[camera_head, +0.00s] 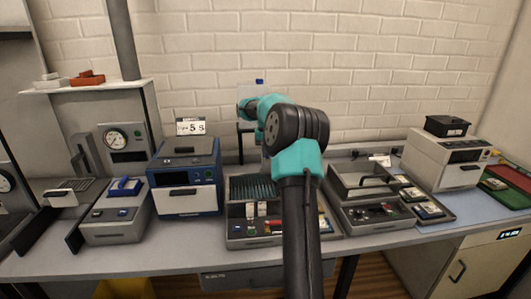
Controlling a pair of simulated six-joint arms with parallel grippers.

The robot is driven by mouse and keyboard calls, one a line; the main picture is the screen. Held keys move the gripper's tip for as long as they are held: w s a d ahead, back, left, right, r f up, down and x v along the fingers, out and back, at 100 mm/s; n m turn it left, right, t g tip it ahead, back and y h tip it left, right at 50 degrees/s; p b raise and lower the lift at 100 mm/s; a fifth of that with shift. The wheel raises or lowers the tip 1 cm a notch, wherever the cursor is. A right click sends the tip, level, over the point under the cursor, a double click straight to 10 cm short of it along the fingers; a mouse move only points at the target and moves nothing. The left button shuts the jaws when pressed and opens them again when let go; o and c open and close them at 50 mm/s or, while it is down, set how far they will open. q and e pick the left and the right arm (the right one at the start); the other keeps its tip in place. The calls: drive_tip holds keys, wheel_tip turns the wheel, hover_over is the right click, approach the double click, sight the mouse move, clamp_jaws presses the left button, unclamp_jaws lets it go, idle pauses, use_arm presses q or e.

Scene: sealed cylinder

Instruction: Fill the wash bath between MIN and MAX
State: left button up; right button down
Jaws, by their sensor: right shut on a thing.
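My right arm rises from the bottom centre, and its teal wrist reaches toward the back wall. My right gripper (246,108) is at the far end of the wrist, mostly hidden by it. It is shut on a pale, see-through container (248,91) with a small blue part on top, raised in front of the brick wall. The level inside the container is too small to tell. I cannot make out the wash bath or its MIN and MAX marks for certain. My left gripper is out of view.
A blue-fronted device (184,181) with a small display sign (190,127) stands left of centre. A grey tray unit with dark slots (252,190) is partly behind my arm. A white device (447,160) stands farther right.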

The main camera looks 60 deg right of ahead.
drive_tip(key=shift+s+d+n, duration=0.1)
drive_tip(key=shift+n, duration=0.3)
drive_tip(key=c, duration=1.1)
unclamp_jaws()
drive_tip(key=shift+r, duration=0.1)
wheel_tip(320, 180, up, 17)
drive_tip(key=shift+r, duration=0.1)
